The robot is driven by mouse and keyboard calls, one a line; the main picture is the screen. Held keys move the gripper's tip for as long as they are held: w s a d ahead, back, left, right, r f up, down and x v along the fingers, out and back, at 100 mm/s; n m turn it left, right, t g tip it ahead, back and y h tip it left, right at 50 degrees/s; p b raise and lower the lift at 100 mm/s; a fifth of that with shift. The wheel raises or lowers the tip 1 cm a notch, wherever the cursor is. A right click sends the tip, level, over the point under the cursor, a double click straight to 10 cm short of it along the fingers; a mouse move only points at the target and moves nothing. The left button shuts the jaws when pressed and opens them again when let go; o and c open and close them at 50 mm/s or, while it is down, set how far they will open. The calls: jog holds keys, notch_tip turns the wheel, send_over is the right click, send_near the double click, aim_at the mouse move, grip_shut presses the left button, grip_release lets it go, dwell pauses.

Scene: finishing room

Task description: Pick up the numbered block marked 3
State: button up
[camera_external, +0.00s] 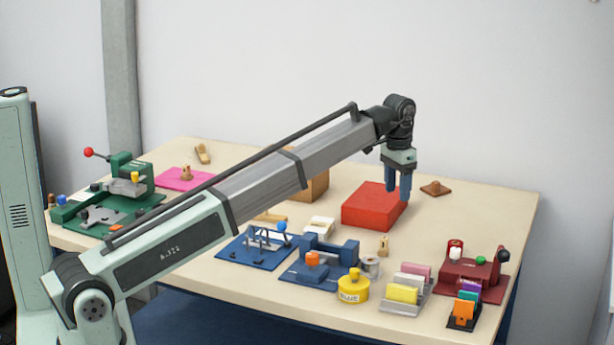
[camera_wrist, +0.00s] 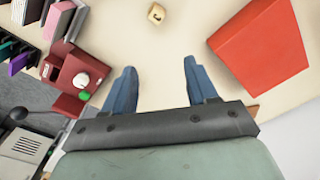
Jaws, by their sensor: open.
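A small wooden block (camera_external: 384,245) stands on the table, in front of the red box. In the wrist view what looks like the same block (camera_wrist: 156,14) lies at the top edge, beyond my fingertips, with a dark mark on its face. I cannot read the mark clearly as a 3. My gripper (camera_external: 399,194) hangs fingers down above the table by the right end of the red box. In the wrist view my gripper (camera_wrist: 158,78) shows two blue fingers spread apart with only bare table between them. It touches no block that I can see.
The red box (camera_external: 372,208) is close beside my fingers. A dark red device (camera_external: 475,280), a rack of coloured pads (camera_external: 405,292), a yellow tin (camera_external: 353,290) and a blue clamp (camera_external: 322,262) crowd the front. Wooden pieces lie farther back. Table right of the red box is mostly clear.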

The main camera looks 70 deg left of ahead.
aim_at(384, 238)
jog(key=s+f+n, duration=0.1)
jog(key=f+n, duration=0.2)
jog(key=f, duration=0.2)
jog(key=s+f+n, duration=0.1)
jog(key=f+n, duration=0.2)
jog(key=f, duration=0.1)
jog(key=s+f+n, duration=0.1)
jog(key=f+n, duration=0.1)
jog(key=f, duration=0.3)
jog(key=shift+s+d+f+n, duration=0.1)
jog(key=shift+d+f+n, duration=0.1)
jog(key=shift+f+n, duration=0.15)
jog(key=shift+r, duration=0.1)
dwell(0.3)
jog(key=shift+c, duration=0.2)
grip_shut()
